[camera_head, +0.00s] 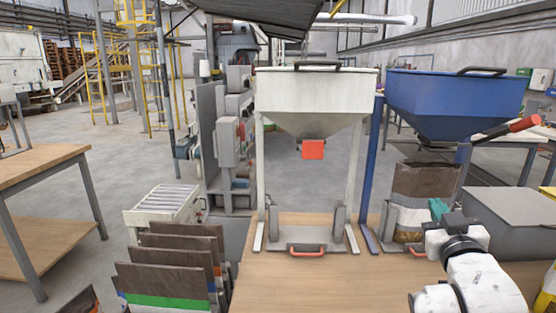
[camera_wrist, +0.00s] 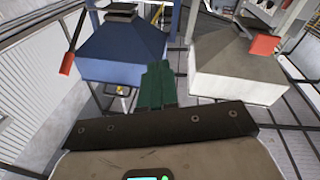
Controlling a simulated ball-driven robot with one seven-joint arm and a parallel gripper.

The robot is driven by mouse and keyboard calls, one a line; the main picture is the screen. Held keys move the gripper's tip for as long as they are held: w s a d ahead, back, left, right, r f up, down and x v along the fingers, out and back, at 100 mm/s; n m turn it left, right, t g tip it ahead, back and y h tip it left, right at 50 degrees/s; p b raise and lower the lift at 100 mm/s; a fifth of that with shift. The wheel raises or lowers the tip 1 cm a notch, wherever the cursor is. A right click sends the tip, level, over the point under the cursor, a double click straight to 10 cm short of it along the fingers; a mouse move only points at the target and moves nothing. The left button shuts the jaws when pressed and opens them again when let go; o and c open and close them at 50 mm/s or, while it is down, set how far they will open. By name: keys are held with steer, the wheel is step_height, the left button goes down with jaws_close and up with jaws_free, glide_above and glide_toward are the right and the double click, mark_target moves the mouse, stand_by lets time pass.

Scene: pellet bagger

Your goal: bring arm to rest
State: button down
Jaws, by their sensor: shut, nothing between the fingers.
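My gripper (camera_head: 438,209) is at the lower right of the head view, with its teal fingertips in front of the brown and white bag (camera_head: 425,183) under the blue hopper (camera_head: 452,100). Whether it touches the bag cannot be told. In the wrist view the green fingers (camera_wrist: 157,85) are together with nothing between them. My white arm is low over the table's right side. The wrist view looks up at the blue hopper (camera_wrist: 122,50) and the white hopper (camera_wrist: 235,67).
The white hopper (camera_head: 312,95) with a red gate (camera_head: 313,149) stands mid-table. A grey box (camera_head: 515,215) is close to the right of my gripper. Several bags (camera_head: 170,265) stand at the lower left. The wooden tabletop (camera_head: 330,285) is clear in front.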

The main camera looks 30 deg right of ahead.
steer(key=s+a+f+g+y, duration=0.1)
steer(key=a+f, duration=0.3)
steer(key=f, duration=0.4)
steer(key=s+a+f+n+g+y, duration=0.1)
steer(key=s+a+f+g+y, duration=0.1)
steer(key=f, duration=0.7)
steer(key=s+a+f+g+y, duration=0.1)
steer(key=a+f+g+y, duration=0.2)
steer(key=a+f, duration=0.5)
steer(key=shift+s+a+f+n+g+y+p, duration=0.1)
steer(key=shift+s+a+n+g+y+p, duration=0.1)
steer(key=shift+y, duration=0.25)
steer(key=shift+s+a+f+n+g+y+p, duration=0.1)
steer(key=shift+s+y, duration=0.1)
steer(key=shift+y, duration=0.25)
steer(key=s+a+f+n+g+y, duration=0.1)
steer(key=s+a+f+g, duration=0.3)
steer(key=s, duration=0.5)
steer(key=s+a+f+n+g+y, duration=0.1)
steer(key=s+a+f+g+y, duration=0.1)
steer(key=s+a+f, duration=0.3)
steer(key=s+f+g, duration=0.1)
steer(key=s+f, duration=0.2)
steer(key=s, duration=0.1)
steer(key=shift+s+a+n+g+y, duration=0.15)
steer(key=shift+n+g+y, duration=0.15)
steer(key=shift+g, duration=0.1)
